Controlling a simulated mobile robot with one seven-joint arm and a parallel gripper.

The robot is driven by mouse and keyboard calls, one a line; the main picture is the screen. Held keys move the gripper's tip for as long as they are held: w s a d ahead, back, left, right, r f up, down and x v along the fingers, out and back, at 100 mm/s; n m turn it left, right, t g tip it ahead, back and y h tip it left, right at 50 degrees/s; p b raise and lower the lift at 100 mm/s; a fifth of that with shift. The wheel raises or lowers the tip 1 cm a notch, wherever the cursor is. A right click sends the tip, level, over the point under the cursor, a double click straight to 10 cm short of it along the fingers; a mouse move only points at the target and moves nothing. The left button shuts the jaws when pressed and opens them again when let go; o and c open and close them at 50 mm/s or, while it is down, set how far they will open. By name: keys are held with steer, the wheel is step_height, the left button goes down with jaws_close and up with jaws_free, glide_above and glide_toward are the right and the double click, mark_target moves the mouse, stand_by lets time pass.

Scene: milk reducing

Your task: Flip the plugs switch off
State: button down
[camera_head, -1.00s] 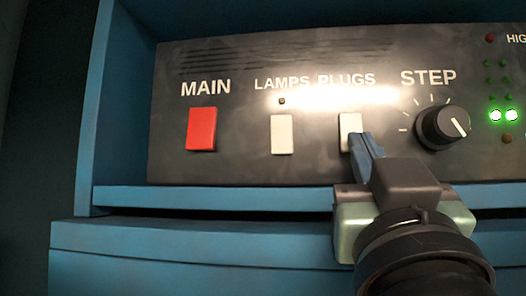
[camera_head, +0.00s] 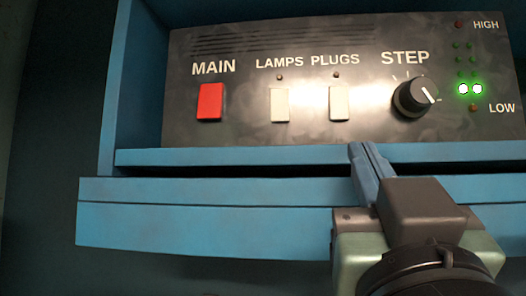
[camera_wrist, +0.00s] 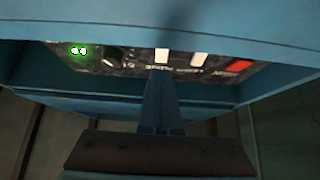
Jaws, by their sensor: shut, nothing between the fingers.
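The white PLUGS switch (camera_head: 338,103) is on the dark control panel (camera_head: 230,128), under the PLUGS label. The small indicator (camera_head: 336,75) above it looks dark. In the wrist view the panel appears upside down, with the PLUGS switch (camera_wrist: 162,55) just beyond the fingertips. My gripper (camera_head: 362,150) is shut and empty, below the panel in front of the blue shelf edge, apart from the switch. It also shows in the wrist view (camera_wrist: 159,74).
A white LAMPS switch (camera_head: 280,105) and a red MAIN switch (camera_head: 210,102) sit left of PLUGS. The black STEP knob (camera_head: 415,97) and two lit green lights (camera_head: 470,89) are to the right. The blue shelf edge (camera_head: 230,156) projects below the panel.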

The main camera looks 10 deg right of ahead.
steer(key=s+a+f+n+t+y, duration=0.1)
steer(key=a+f+y, duration=0.2)
steer(key=a, duration=0.3)
steer(key=s+a+f+n+t+y+b, duration=0.1)
steer(key=a+f+n+t+y, duration=0.1)
steer(key=a, duration=0.5)
steer(key=shift+s+a+f+y, duration=0.2)
steer(key=shift+s+f+y, duration=0.25)
steer(key=shift+y, duration=0.55)
